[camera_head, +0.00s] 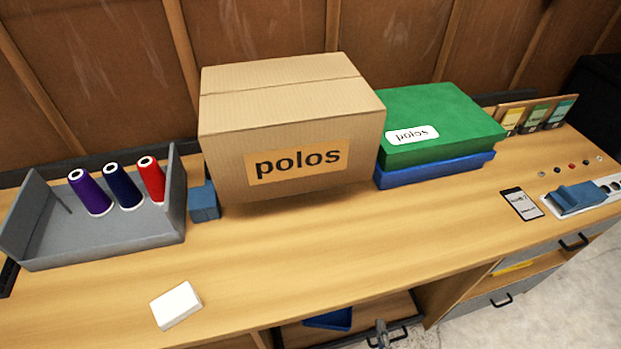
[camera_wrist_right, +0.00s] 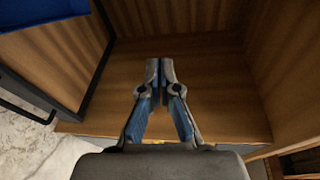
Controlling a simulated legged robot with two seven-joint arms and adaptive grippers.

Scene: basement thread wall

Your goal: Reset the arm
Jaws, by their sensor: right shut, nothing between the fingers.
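My right gripper (camera_wrist_right: 159,68) shows in the right wrist view with its fingertips together and nothing between them. It points at an open wooden compartment (camera_wrist_right: 190,50) of the bench. In the head view the tip of my right gripper (camera_head: 381,328) shows small at the bottom edge, below the bench top and beside the open lower part of the bench. My left gripper is in neither view.
The bench top (camera_head: 330,240) carries a cardboard box (camera_head: 295,125) labelled polos, a green box (camera_head: 440,115) on a blue one (camera_head: 440,170), a grey tray (camera_head: 110,240) with three thread cones, and a white block (camera_head: 176,305). A dark handle (camera_head: 573,242) sticks out at right.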

